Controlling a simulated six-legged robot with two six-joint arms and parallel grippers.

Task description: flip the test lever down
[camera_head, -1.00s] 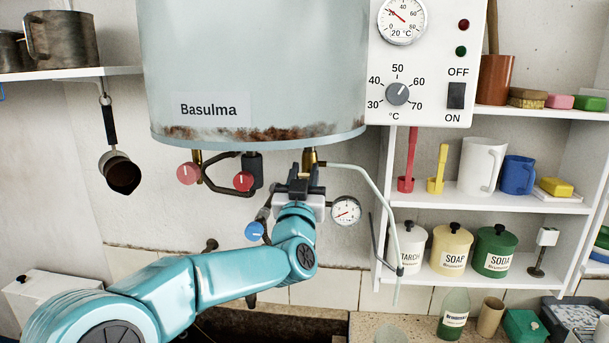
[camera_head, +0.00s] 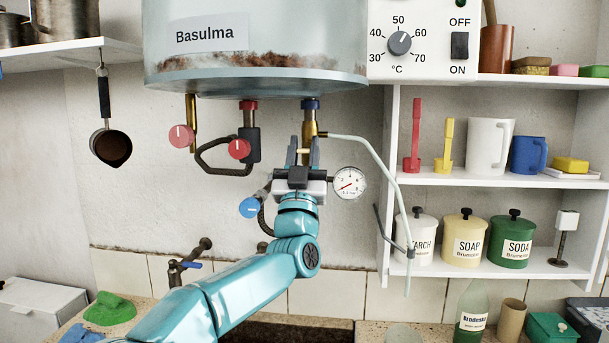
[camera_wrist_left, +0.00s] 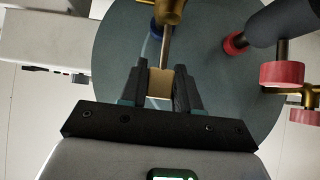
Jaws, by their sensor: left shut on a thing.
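The test lever (camera_wrist_left: 159,83) shows in the left wrist view as a small brass block on a rod, held between my fingers. My left gripper (camera_head: 303,150) is shut on it, just below the brass valve fitting (camera_head: 309,122) under the boiler. The same gripper shows in the left wrist view (camera_wrist_left: 160,90), its dark fingers on both sides of the block. In the head view my fingers hide most of the lever, so its exact angle is hard to tell. My right gripper is not in view.
The boiler (camera_head: 255,75) hangs above the gripper. A pressure gauge (camera_head: 348,183) is close on the right and a blue knob (camera_head: 250,207) close on the left. Red knobs (camera_head: 181,136) hang further left. A pale drain tube (camera_head: 375,155) curves down towards the shelf (camera_head: 490,183).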

